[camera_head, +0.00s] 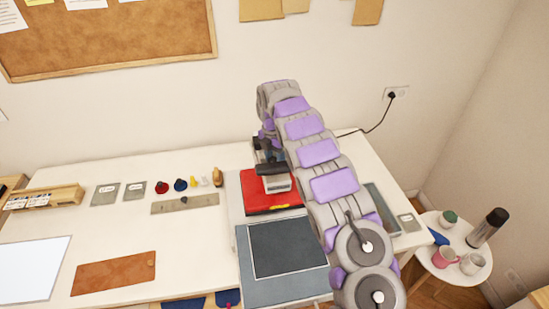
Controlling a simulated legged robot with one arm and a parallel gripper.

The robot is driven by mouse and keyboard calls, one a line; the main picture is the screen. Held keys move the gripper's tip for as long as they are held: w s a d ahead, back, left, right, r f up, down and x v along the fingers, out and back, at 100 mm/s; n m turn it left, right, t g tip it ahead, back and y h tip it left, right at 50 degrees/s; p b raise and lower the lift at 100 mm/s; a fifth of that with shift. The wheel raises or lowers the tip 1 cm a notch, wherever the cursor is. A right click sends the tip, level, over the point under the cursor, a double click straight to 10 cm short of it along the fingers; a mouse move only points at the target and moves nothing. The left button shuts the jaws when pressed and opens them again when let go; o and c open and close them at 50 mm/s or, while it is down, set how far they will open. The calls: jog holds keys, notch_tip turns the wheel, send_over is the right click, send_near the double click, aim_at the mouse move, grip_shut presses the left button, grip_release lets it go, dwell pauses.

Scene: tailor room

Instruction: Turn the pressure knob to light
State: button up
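A press-like machine stands on the white table, with a red base (258,199), a pale block (278,184) and a black bar-shaped part (272,169) above it. I cannot make out a pressure knob or any light marking; my arm covers the machine's right and rear parts. My grey and purple arm reaches from the lower right over the machine and bends down at its far end. My gripper (263,150) is small and dark at the back of the machine, close to its upper part. Whether it touches anything or how its fingers stand cannot be told.
A grey mat with a dark panel (286,248) lies in front of the red base. Spools, a metal ruler (185,203), small cards and a brown leather piece (115,273) lie to the left. A round side table (452,273) with mugs and a flask (488,228) stands right.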

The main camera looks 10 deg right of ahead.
aim_at(272, 158)
jog(key=shift+w, duration=0.1)
jog(key=o, duration=1.1)
jog(key=shift+w, duration=0.15)
jog(key=shift+c, duration=0.2)
jog(key=shift+r, duration=0.15)
notch_tip(272, 158, up, 17)
jog(key=p, duration=0.9)
jog(key=shift+w+a, duration=0.35)
